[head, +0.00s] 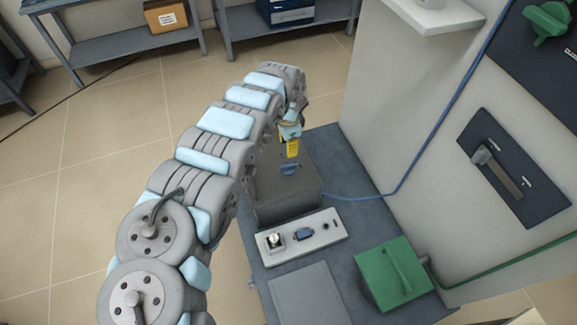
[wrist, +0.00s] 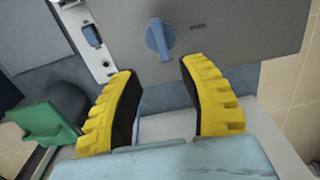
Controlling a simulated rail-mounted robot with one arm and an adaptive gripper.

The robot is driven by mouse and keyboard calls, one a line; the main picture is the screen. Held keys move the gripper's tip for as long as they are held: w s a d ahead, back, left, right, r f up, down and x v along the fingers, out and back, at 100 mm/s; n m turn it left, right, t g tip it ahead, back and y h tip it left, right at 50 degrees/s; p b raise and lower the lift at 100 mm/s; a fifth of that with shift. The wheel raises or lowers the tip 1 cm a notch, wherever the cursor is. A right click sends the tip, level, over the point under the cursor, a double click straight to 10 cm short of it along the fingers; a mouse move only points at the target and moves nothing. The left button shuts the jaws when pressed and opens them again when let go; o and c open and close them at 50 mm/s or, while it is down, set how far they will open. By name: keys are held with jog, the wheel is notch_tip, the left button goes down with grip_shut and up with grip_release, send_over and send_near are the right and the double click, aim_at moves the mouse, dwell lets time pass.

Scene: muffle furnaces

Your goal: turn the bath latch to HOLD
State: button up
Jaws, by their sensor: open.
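The bath latch appears to be the blue knob (head: 291,169) on top of the grey box (head: 268,205). In the wrist view the knob (wrist: 160,38) is a round blue disc with a raised bar, which stands nearly upright in the picture. A small label (wrist: 197,26) sits to its right, too small to read. My gripper (wrist: 158,68) is open and empty. Its two yellow fingers with black pads point toward the knob, which shows just beyond and between the tips. In the head view my gripper (head: 291,147) is just above the knob; contact cannot be told.
A pale control panel (head: 325,238) with a blue rocker switch (head: 303,234) lies in front of the box. A green block with a handle (head: 393,275) stands to the right. A blue cable (head: 398,185) runs from the box up the white cabinet wall (head: 440,110).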

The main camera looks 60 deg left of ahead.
aim_at(288, 165)
notch_tip(288, 165, down, 12)
jog(key=b, duration=0.4)
jog(key=shift+r, duration=0.2)
grip_shut()
dwell(0.3)
